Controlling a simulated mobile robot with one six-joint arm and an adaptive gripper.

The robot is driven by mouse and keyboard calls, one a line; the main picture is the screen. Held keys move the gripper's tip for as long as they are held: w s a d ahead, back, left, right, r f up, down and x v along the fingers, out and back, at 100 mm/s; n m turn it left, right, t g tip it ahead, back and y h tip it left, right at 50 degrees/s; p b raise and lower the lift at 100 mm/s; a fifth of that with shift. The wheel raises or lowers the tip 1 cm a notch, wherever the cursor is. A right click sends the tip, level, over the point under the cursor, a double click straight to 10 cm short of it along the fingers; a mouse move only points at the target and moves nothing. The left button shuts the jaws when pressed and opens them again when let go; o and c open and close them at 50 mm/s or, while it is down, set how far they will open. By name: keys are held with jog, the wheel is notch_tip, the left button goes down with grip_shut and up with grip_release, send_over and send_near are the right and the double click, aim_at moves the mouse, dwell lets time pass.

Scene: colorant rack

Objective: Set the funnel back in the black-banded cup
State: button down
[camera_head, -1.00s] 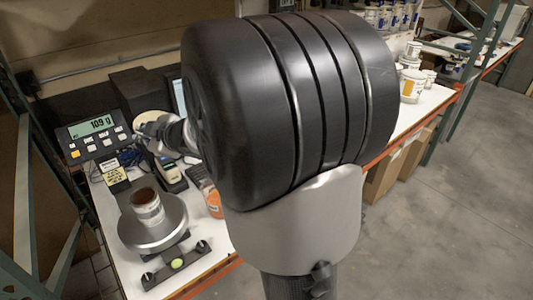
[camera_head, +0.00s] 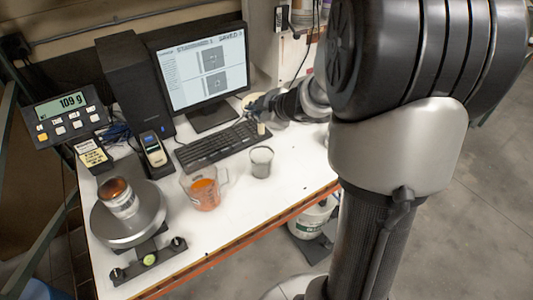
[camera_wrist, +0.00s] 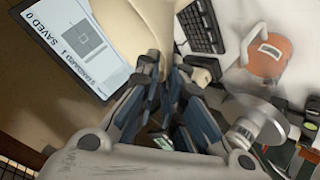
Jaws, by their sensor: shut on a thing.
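The cream funnel shows in the head view as a pale wide part (camera_head: 249,101) and a narrow stem (camera_head: 261,129). My gripper (camera_head: 259,110) is shut on it, above the table near the keyboard's right end. In the wrist view, the funnel's pale body (camera_wrist: 122,28) lies beyond my gripper's fingers (camera_wrist: 172,62), which close on it. A small cup with a dark band at its rim (camera_head: 262,162) stands upright on the white table, below and apart from the stem. I cannot make out this cup in the wrist view.
A beaker of orange liquid (camera_head: 204,190) stands left of the cup. The keyboard (camera_head: 216,146) and monitor (camera_head: 203,68) are behind. A scale (camera_head: 117,228) bears a can (camera_head: 118,198). The table's front edge (camera_head: 262,228) is near. Clear table lies right of the cup.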

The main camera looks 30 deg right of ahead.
notch_tip(320, 180, down, 18)
jog(key=b, duration=0.8)
jog(key=shift+r+b, duration=0.25)
jog(key=shift+b, duration=0.15)
jog(key=shift+a, duration=0.15)
jog(key=shift+f+b, duration=0.55)
jog(key=shift+f, duration=0.15)
jog(key=c, duration=1.7)
grip_release()
jog(key=shift+r, duration=0.2)
jog(key=shift+w+r+p+v, duration=0.1)
jog(key=shift+p+v, duration=0.85)
jog(key=shift+v, duration=1.15)
jog(key=shift+w+r+p+v, duration=0.1)
jog(key=shift+p+v, duration=0.8)
jog(key=shift+v, duration=1.15)
jog(key=shift+w+r+p+v, duration=0.15)
jog(key=shift+p+v, duration=0.8)
jog(key=shift+v, duration=1.15)
